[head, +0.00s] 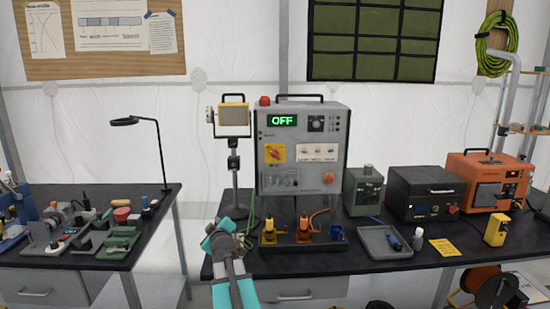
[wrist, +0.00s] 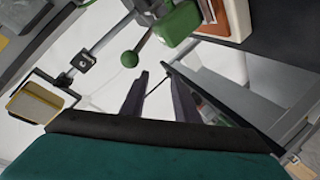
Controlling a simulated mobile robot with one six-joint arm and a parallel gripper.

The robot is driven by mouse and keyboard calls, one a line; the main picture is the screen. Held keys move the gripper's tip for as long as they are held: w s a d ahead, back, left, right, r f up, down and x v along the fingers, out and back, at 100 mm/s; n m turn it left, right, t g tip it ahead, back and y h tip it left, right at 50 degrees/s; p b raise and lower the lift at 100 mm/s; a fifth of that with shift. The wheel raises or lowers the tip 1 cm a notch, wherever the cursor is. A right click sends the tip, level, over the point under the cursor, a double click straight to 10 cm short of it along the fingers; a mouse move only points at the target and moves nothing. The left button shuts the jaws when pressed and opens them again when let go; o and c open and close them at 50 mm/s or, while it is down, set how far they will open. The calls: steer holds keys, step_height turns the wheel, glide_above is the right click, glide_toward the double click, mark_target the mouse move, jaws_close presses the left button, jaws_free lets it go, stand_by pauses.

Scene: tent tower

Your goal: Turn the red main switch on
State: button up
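The grey control box (head: 302,150) stands at the back of the right bench, its display (head: 282,120) reading OFF in green. The red main switch (head: 275,153) sits on a yellow plate at the left of its front, too small to read its exact angle. My gripper (head: 226,238) is at the bench's front left, below and left of the box and apart from the switch. In the wrist view, my gripper (wrist: 158,90) has two dark fingers apart with nothing held between them. The switch cannot be made out there.
A work lamp (head: 233,115) on a stand is left of the box. A rack with yellow and orange connectors (head: 303,233) lies in front of it. A red round button (head: 329,178) is at its lower right. A grey tray (head: 386,243) lies right.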

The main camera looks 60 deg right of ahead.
steer(key=s+d+r+m+h+p, duration=0.1)
steer(key=s+d+r+h, duration=0.1)
steer(key=s+d+r, duration=0.3)
steer(key=s+d+r+h, duration=0.1)
steer(key=s+d+r, duration=0.25)
steer(key=r, duration=0.45)
steer(key=m+g+h+p, duration=0.1)
steer(key=m+h, duration=0.1)
steer(key=h, duration=0.1)
glide_toward(274, 155)
steer(key=v, duration=0.6)
steer(key=shift+r, duration=0.5)
steer(key=shift+w+d, duration=0.1)
steer(key=shift+w, duration=0.05)
steer(key=shift+f+p+x, duration=0.15)
steer(key=shift+p+x, duration=0.9)
steer(key=shift+x, duration=2.35)
steer(key=shift+f+p+x, duration=0.15)
steer(key=shift+p+x, duration=0.85)
steer(key=shift+x, duration=2.4)
